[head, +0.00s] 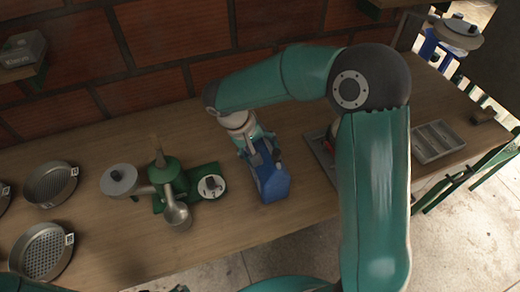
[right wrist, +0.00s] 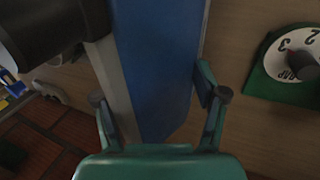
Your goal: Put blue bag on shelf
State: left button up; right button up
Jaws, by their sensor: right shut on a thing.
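The blue bag (head: 273,184) is upright at the middle of the wooden table, near its front edge. My right gripper (head: 263,158) reaches down to its top and is shut on it. In the right wrist view the blue bag (right wrist: 158,60) fills the space between the two fingers of the right gripper (right wrist: 160,96). I cannot tell whether the bag's bottom touches the table. A small wooden shelf (head: 22,78) is on the brick wall at the upper left. My left gripper is not clearly in view.
A green scale-like device (head: 165,185) with metal pans stands left of the bag. Round sieves (head: 50,185) lie at the far left. A grey box (head: 22,50) sits on the shelf. A metal tray (head: 438,141) lies at the right. The table's back left is clear.

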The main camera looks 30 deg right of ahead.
jog(key=shift+f, duration=0.2)
jog(key=o, duration=1.8)
